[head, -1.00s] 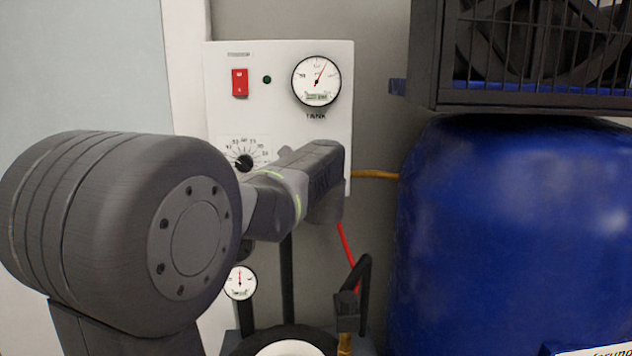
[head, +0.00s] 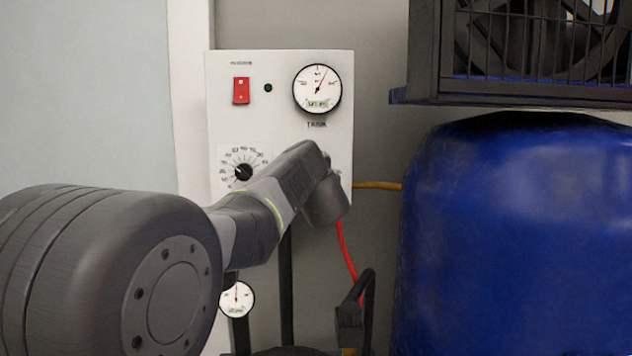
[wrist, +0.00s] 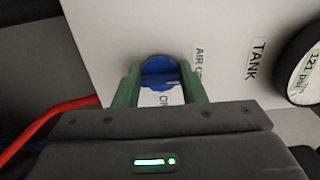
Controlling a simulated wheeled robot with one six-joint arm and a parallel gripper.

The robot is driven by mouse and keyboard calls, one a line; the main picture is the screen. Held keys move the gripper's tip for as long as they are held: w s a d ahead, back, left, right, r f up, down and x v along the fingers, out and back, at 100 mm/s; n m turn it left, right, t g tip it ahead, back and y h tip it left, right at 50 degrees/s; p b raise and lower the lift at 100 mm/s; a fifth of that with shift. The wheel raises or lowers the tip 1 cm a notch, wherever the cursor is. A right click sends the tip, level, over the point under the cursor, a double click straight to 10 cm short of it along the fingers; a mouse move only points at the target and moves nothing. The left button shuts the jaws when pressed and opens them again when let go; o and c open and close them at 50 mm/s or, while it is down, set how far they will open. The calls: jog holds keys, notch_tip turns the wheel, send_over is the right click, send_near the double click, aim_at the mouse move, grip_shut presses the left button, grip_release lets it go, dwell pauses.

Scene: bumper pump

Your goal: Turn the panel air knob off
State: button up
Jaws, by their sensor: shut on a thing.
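The air knob (wrist: 159,70) is blue and sits on the white panel (wrist: 110,35), with a partly hidden "AIR" label beside it in the wrist view. My gripper (wrist: 161,80) has its two green fingers on either side of the knob, shut on it. In the head view the panel (head: 280,60) is upright on the wall. There my forearm and wrist cover its lower right, so the knob and my fingers are hidden. I cannot tell the knob's setting clearly.
The panel also bears a red switch (head: 241,91), a tank gauge (head: 317,89) and a black dial (head: 243,172). A red hose (head: 346,250) hangs below. A big blue tank (head: 510,240) stands at right, under a dark caged fan (head: 530,50).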

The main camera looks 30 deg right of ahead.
dwell(0.5)
jog(key=o, duration=1)
jog(key=b+v, duration=0.2)
jog(key=v, duration=1.1)
jog(key=shift+s+a, duration=0.2)
jog(key=shift+s, duration=0.15)
jog(key=shift+w, duration=0.1)
jog(key=p+x, duration=0.2)
jog(key=x, duration=1.1)
jog(key=shift+w+d, duration=0.2)
jog(key=shift+w, duration=0.05)
